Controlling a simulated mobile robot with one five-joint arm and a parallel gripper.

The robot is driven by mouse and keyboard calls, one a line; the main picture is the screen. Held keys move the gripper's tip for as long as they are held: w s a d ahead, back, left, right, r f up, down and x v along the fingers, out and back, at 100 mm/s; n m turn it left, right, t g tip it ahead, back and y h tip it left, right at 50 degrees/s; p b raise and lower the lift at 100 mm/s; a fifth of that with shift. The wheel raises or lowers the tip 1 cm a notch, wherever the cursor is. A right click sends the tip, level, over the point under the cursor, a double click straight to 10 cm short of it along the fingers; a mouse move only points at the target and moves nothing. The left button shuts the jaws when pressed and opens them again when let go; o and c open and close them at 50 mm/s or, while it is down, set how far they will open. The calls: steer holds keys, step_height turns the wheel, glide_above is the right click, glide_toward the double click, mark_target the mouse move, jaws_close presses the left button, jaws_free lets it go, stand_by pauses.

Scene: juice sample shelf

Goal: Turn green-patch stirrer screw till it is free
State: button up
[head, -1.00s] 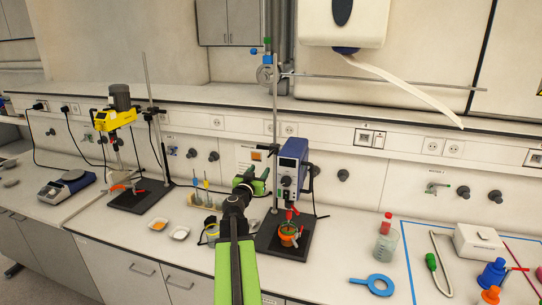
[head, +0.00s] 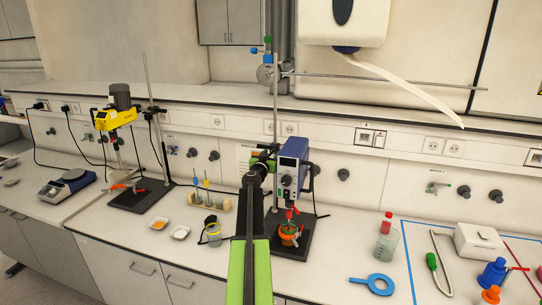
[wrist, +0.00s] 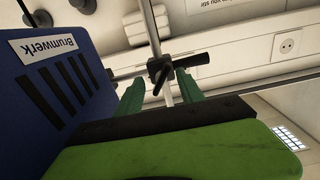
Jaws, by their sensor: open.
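The blue stirrer (head: 292,170) hangs on a stand rod (head: 275,110) over a black base. Its blue housing (wrist: 45,90), with a "Brumwerk" label, fills the left of the wrist view. A black clamp with a screw (wrist: 160,72) sits on the rod beyond my fingertips. My gripper (wrist: 160,80) is open, its two green fingers pointing at the clamp, with the screw seen between them. I cannot tell whether they touch it. In the head view my gripper (head: 264,154) is left of the blue stirrer and hides the clamp. I cannot make out a green patch on this stirrer.
A yellow stirrer (head: 115,119) stands on another stand at left. A pot (head: 288,235) is under the blue stirrer.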

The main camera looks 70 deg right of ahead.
jaws_close()
steer(key=shift+n, duration=0.4)
steer(key=n, duration=0.2)
steer(key=shift+n, duration=2.3)
jaws_free()
steer(key=shift+w, duration=0.1)
